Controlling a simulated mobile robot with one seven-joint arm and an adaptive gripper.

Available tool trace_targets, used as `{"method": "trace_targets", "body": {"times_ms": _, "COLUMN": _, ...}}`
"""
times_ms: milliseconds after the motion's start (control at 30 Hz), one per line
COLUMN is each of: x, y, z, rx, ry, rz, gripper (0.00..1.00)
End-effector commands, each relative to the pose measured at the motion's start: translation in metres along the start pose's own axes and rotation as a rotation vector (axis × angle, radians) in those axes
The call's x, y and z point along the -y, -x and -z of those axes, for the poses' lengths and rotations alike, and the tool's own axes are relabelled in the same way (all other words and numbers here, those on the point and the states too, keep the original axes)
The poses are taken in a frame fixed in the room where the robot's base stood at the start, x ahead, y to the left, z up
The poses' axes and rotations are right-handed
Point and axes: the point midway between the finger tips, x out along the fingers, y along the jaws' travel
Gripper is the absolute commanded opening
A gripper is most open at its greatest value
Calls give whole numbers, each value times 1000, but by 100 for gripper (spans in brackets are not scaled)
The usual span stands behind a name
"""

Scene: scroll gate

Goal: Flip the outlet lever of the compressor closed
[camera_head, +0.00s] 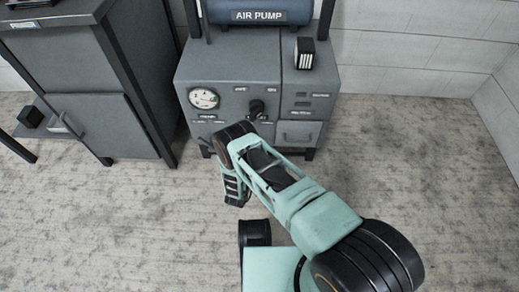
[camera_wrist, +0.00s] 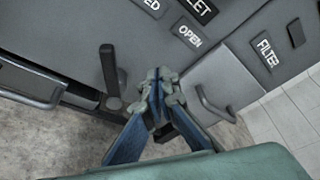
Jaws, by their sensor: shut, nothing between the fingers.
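The compressor (camera_head: 225,70) is a grey cabinet under a blue tank marked AIR PUMP in the head view. A black lever or knob (camera_head: 256,108) sits on its front, right of the gauge. In the wrist view a dark lever (camera_wrist: 108,68) stands out from a round pivot on the grey panel. Labels reading OPEN, one ending in LET and one ending in ED are near it. My gripper (camera_wrist: 159,92) is shut and empty, to the right of this lever in the picture and seemingly apart from it. In the head view my arm hides the lower front of the cabinet.
A looped handle (camera_wrist: 214,104) on a panel marked FILTER is right of my gripper. A round white gauge (camera_head: 204,98) is on the cabinet's left. A dark grey cabinet (camera_head: 85,75) stands close on the left. The floor to the right is clear.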

Motion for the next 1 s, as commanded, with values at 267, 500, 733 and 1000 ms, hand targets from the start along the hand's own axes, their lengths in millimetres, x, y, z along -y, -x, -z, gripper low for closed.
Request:
{"method": "trace_targets", "body": {"times_ms": 267, "x": -21, "y": 65, "z": 16, "rx": -3, "ry": 2, "rz": -5, "gripper": 0}}
{"method": "trace_targets", "body": {"times_ms": 500, "x": -30, "y": 90, "z": 21, "rx": -2, "ry": 0, "rz": -2, "gripper": 0}}
{"method": "trace_targets", "body": {"times_ms": 733, "x": -31, "y": 93, "z": 23, "rx": -2, "ry": 0, "rz": -1, "gripper": 0}}
{"method": "trace_targets", "body": {"times_ms": 1000, "x": -31, "y": 93, "z": 23, "rx": -2, "ry": 0, "rz": -1, "gripper": 0}}
